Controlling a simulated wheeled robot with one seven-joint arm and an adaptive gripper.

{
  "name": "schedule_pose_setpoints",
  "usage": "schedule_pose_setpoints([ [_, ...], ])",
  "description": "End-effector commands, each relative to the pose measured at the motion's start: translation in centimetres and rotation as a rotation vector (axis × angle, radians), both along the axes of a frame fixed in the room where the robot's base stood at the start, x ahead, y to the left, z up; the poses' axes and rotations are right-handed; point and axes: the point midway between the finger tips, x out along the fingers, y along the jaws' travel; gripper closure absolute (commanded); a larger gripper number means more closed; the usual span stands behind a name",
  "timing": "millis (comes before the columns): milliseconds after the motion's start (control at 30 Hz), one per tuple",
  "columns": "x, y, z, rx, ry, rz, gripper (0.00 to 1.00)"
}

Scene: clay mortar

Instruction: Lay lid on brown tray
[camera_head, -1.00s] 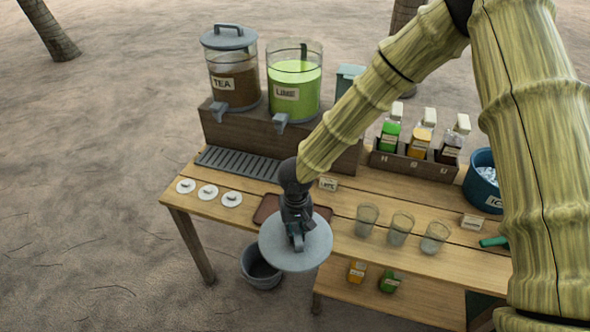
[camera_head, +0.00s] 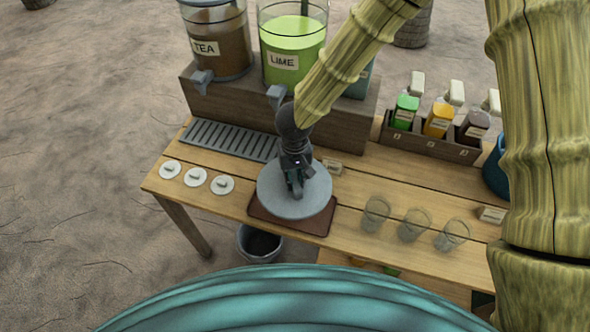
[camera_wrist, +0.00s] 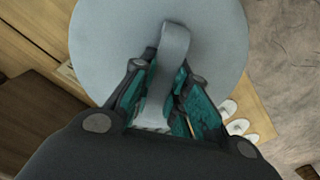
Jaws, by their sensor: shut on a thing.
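The lid is a round blue-grey disc (camera_head: 275,201) with a strap-like handle. My gripper (camera_head: 296,190) is shut on the lid's handle from above. In the wrist view the lid (camera_wrist: 105,45) fills the upper middle, and its handle passes between the fingers of my gripper (camera_wrist: 160,95). The brown tray (camera_head: 319,226) lies on the wooden table, and the lid is over it, covering most of it. The tray's front edge and corners show around the disc. I cannot tell whether the lid touches the tray.
Several glasses (camera_head: 414,224) stand right of the tray. Small white discs (camera_head: 196,177) lie at the left. A grey drip grate (camera_head: 232,139) and the tea (camera_head: 218,45) and lime (camera_head: 292,45) dispensers are behind. A bucket (camera_head: 259,246) stands below the table's front edge.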

Motion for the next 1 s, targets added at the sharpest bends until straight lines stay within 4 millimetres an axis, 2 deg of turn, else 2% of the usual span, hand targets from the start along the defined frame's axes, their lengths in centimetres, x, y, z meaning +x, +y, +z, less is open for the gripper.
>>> schedule_pose_setpoints([
  [100,0.9,0.1,-1.7,0.001,0.006,-0.002,1.00],
  [400,1.9,0.0,-4.4,0.000,0.017,-0.004,1.00],
  [800,1.9,0.0,-6.7,0.001,0.020,-0.003,1.00],
  [1000,1.9,0.0,-6.9,0.001,0.019,-0.004,1.00],
])
